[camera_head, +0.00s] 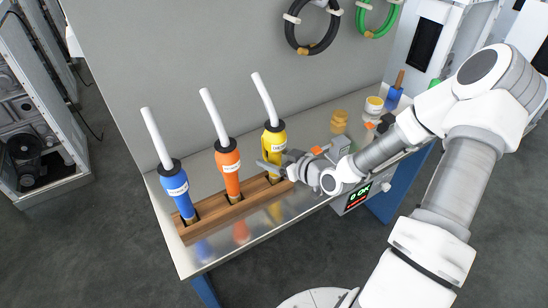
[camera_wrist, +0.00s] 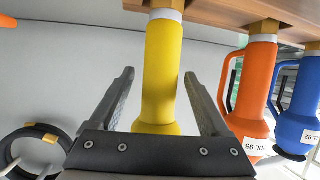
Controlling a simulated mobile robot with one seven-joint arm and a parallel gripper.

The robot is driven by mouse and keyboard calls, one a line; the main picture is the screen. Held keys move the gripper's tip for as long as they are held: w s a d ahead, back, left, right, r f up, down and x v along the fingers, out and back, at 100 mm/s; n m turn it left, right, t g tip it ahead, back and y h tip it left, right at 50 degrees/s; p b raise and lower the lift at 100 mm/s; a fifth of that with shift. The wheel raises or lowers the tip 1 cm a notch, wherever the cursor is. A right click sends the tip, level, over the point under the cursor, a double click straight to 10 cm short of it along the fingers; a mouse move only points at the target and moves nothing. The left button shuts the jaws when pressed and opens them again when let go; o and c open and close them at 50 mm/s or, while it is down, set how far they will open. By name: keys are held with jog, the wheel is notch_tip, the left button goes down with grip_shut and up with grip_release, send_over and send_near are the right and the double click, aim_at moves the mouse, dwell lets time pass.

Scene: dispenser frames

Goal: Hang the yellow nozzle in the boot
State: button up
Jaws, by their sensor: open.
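The yellow nozzle (camera_head: 274,138) stands nearly upright, its pale spout up and its lower end at the right part of the wooden rack (camera_head: 214,216). My gripper (camera_head: 273,169) is at the nozzle's lower body, just above the rack. In the wrist view, which looks upside down, my gripper (camera_wrist: 159,78) is open, with one finger on each side of the yellow nozzle (camera_wrist: 160,60). Gaps show between fingers and body. The rack's wood (camera_wrist: 230,12) is at the top there.
An orange nozzle (camera_head: 229,166) and a blue nozzle (camera_head: 175,188) stand in the rack to the left. A display box (camera_head: 357,196) is at the bench front, right. Coiled hoses (camera_head: 312,50) hang on the wall.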

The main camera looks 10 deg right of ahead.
grip_shut()
dwell(0.4)
dwell(0.9)
jog(key=shift+r, duration=0.1)
